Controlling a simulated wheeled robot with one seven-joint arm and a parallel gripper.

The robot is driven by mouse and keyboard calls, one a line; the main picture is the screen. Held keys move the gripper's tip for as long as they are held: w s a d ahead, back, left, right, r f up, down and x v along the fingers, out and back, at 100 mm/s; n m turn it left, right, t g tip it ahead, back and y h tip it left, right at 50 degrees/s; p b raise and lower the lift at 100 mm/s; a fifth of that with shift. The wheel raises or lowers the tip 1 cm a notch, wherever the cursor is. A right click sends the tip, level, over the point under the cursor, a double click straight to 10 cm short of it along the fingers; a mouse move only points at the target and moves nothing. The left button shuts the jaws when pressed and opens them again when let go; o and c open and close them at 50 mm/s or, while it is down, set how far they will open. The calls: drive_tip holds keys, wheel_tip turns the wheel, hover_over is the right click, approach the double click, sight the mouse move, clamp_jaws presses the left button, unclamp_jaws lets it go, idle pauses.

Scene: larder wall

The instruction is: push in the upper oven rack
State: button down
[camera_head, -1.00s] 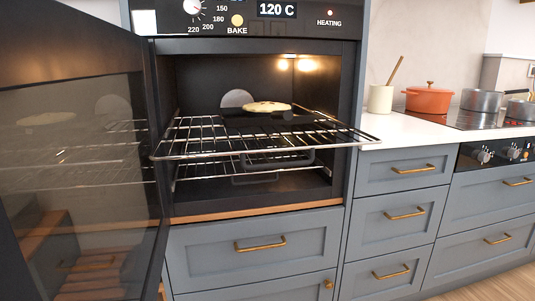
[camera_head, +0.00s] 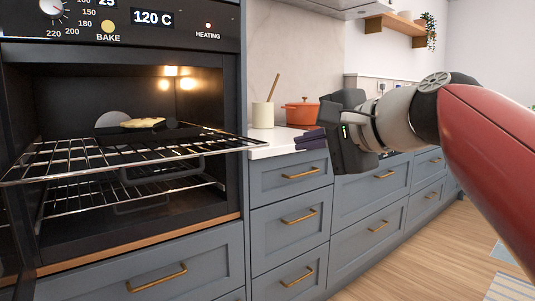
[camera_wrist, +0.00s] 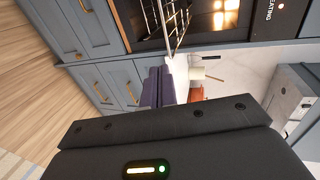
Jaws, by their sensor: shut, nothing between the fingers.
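The upper oven rack (camera_head: 225,151) is a wire shelf pulled well out of the lit oven, its front rail beyond the oven opening. A dark dish with pale, pie-like food (camera_head: 143,124) sits towards its back. My gripper (camera_head: 300,140) has dark purple fingers, shut and empty, pointing left in the head view. It is to the right of the rack's front right corner, apart from it, before the counter. In the wrist view the shut fingers (camera_wrist: 158,87) point up towards the rack (camera_wrist: 168,22).
A lower rack (camera_head: 130,195) sits inside the oven (camera_head: 90,80). To the right are the counter (camera_head: 270,148), a cream pot (camera_head: 262,115) with a spoon, an orange pot (camera_head: 301,112) and drawers (camera_head: 290,178).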

sight(251, 148)
drive_tip(key=x, duration=0.9)
drive_tip(key=r+x, duration=0.1)
drive_tip(key=x, duration=0.3)
drive_tip(key=shift+w+a+f, duration=0.15)
drive_tip(key=shift+w+a, duration=0.1)
drive_tip(key=shift+w, duration=0.1)
drive_tip(key=shift+p, duration=0.3)
